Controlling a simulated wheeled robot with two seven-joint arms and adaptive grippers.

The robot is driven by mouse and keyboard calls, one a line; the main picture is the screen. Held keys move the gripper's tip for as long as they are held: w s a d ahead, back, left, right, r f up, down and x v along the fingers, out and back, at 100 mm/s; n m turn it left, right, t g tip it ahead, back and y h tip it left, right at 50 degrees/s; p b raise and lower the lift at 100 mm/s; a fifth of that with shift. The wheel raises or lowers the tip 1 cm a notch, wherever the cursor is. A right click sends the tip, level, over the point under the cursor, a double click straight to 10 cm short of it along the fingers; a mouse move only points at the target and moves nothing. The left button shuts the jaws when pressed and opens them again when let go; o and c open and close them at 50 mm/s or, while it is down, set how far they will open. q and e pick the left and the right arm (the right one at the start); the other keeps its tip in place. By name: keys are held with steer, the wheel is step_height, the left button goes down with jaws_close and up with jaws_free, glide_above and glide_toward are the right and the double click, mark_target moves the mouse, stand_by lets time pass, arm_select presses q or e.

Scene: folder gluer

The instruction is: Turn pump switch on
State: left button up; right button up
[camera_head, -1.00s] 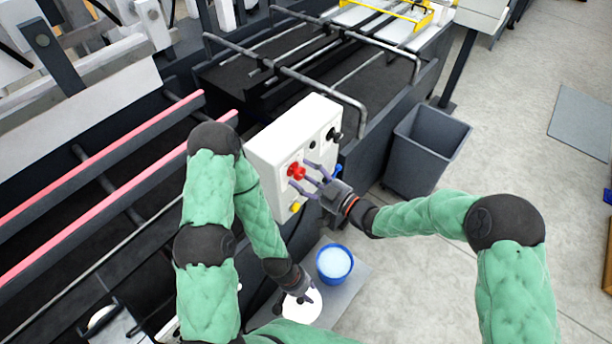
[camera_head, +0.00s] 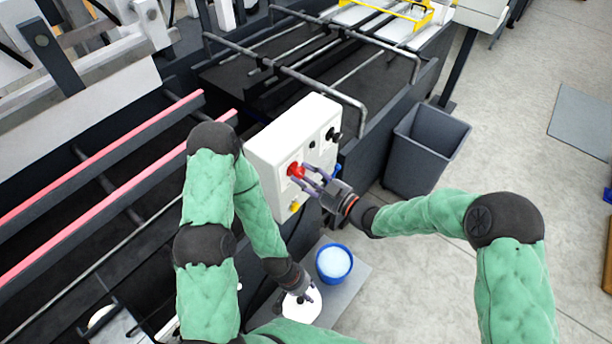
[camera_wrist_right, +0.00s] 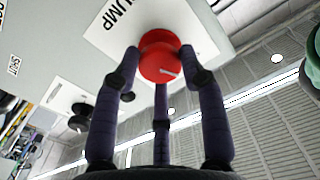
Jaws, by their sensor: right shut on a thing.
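The pump switch is a red round knob (camera_wrist_right: 160,56) with a light pointer mark, on a plate labelled PUMP (camera_wrist_right: 118,22). In the head view the red knob (camera_head: 295,169) is on the front of a white control box (camera_head: 278,140). My right gripper (camera_head: 312,177) reaches it from the right, and in the right wrist view its fingers (camera_wrist_right: 160,85) are closed around the knob's sides. My left gripper (camera_head: 304,296) is low, over a white round lid or container (camera_head: 300,308); whether it is open is too small to tell.
A yellow button (camera_head: 294,206) and black knobs (camera_head: 333,134) are on the same box. A blue bucket with pale contents (camera_head: 334,263) stands below. A grey bin (camera_head: 425,150) is to the right. Metal rails (camera_head: 300,75) run above the box. Open floor lies at the right.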

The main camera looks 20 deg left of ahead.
steer(key=m, duration=0.3)
steer(key=m+p, duration=0.1)
steer(key=m, duration=0.1)
steer(key=shift+w+r, duration=0.25)
steer(key=shift+r, duration=0.1)
steer(key=m+p, duration=0.1)
steer(key=m, duration=0.5)
steer(key=shift+w+d+m+p, duration=0.1)
steer(key=shift+w+m+p, duration=0.05)
steer(key=shift+m+p, duration=0.2)
steer(key=shift+m, duration=0.25)
steer(key=o, duration=1.1)
steer(key=shift+f, duration=0.25)
steer(key=shift+s+d+f, duration=0.1)
steer(key=shift+s+d, duration=0.15)
steer(key=v, duration=1.1)
steer(key=shift+d, duration=0.2)
